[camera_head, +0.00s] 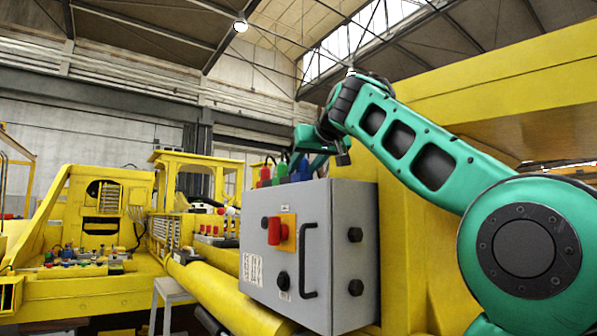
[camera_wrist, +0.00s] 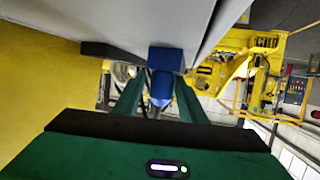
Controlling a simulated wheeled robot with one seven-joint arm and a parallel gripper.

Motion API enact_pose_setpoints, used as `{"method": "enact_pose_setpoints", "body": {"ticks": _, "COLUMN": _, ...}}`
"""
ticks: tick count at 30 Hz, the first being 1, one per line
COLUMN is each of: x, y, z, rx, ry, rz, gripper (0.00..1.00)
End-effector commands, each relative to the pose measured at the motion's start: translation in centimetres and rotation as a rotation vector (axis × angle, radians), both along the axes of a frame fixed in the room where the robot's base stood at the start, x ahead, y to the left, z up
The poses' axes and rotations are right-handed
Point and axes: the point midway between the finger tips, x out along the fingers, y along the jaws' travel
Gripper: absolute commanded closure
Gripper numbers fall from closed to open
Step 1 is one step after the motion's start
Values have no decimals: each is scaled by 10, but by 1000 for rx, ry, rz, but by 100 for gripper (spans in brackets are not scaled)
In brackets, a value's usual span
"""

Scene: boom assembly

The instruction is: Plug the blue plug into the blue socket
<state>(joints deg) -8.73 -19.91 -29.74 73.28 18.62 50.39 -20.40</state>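In the wrist view a blue block (camera_wrist: 166,59), which looks like the blue socket, is fixed at the edge of the grey control box (camera_head: 335,240). A narrower blue plug-like piece (camera_wrist: 161,88) adjoins it; I cannot tell how far it is seated. My gripper (camera_wrist: 159,84) has its two green fingers on either side of this piece. A gap shows at the left finger, so it looks open around the piece. In the head view my gripper is above the box, partly hidden by the arm, near blue parts (camera_head: 301,172) on the box top.
Red (camera_head: 265,176) and green (camera_head: 280,170) connectors stand close beside the blue ones on the box top. The box front carries a red switch (camera_head: 278,231) and a black handle (camera_head: 310,260). Yellow machine structure is behind and to the right. Another row of connectors (camera_head: 210,231) is farther left.

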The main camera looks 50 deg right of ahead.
Motion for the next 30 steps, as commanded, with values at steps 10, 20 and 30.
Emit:
{"method": "enact_pose_setpoints", "body": {"ticks": 10, "x": 7, "y": 8, "z": -6, "rx": 2, "ry": 20, "rz": 19, "gripper": 53}}
{"method": "enact_pose_setpoints", "body": {"ticks": 20, "x": -30, "y": 22, "z": 11, "rx": 0, "ry": 9, "rz": 10, "gripper": 53}}
{"method": "enact_pose_setpoints", "body": {"ticks": 30, "x": -79, "y": 43, "z": 31, "rx": 0, "ry": 2, "rz": 3, "gripper": 53}}
